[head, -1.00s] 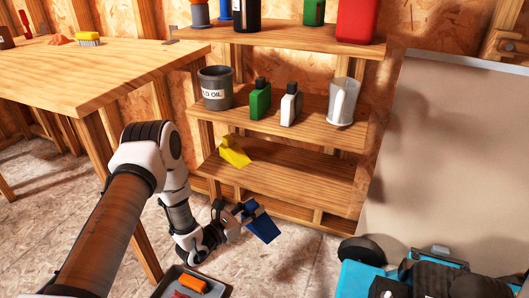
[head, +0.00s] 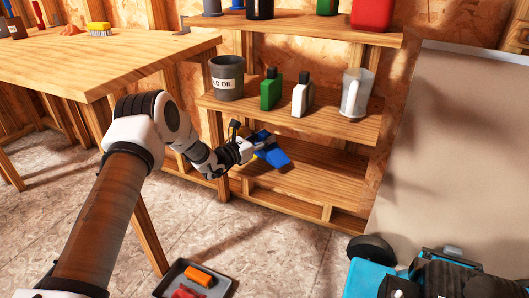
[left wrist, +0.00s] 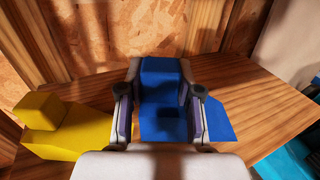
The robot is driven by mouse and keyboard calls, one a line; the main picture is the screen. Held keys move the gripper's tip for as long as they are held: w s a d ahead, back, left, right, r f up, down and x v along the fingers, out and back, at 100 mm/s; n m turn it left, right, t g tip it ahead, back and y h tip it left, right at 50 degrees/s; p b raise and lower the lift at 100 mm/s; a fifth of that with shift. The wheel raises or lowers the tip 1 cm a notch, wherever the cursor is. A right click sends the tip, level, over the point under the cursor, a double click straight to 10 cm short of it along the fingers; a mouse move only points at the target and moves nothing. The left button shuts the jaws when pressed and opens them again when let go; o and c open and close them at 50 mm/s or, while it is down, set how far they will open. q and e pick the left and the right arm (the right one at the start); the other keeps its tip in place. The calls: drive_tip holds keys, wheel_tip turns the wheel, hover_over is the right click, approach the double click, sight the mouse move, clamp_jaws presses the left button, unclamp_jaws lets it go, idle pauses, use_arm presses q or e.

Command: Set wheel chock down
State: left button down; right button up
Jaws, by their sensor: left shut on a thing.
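My left gripper (head: 258,147) is shut on a blue wheel chock (head: 278,157) at the lower shelf board (head: 315,176) of the wooden rack. In the left wrist view the blue chock (left wrist: 162,85) sits between the two fingers, with the wooden board under it. I cannot tell whether it touches the board. A yellow chock (left wrist: 62,130) rests on that board, left of the blue one in the left wrist view. In the head view it is mostly hidden behind my gripper. My right gripper is not in view.
The board is bare to the right of the blue chock. A workbench (head: 100,65) stands left; a tray (head: 168,284) lies on the floor.

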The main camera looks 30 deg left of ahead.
use_arm(q)
drive_tip(key=shift+w+a+f, duration=0.15)
drive_tip(key=shift+w+f, duration=0.05)
drive_tip(key=shift+w, duration=0.1)
wheel_tip(320, 180, down, 3)
drive_tip(key=shift+f+b, duration=0.2)
drive_tip(key=shift+b, duration=0.85)
drive_tip(key=shift+r, duration=0.2)
drive_tip(key=shift+f, duration=0.15)
drive_tip(key=c, duration=0.8)
unclamp_jaws()
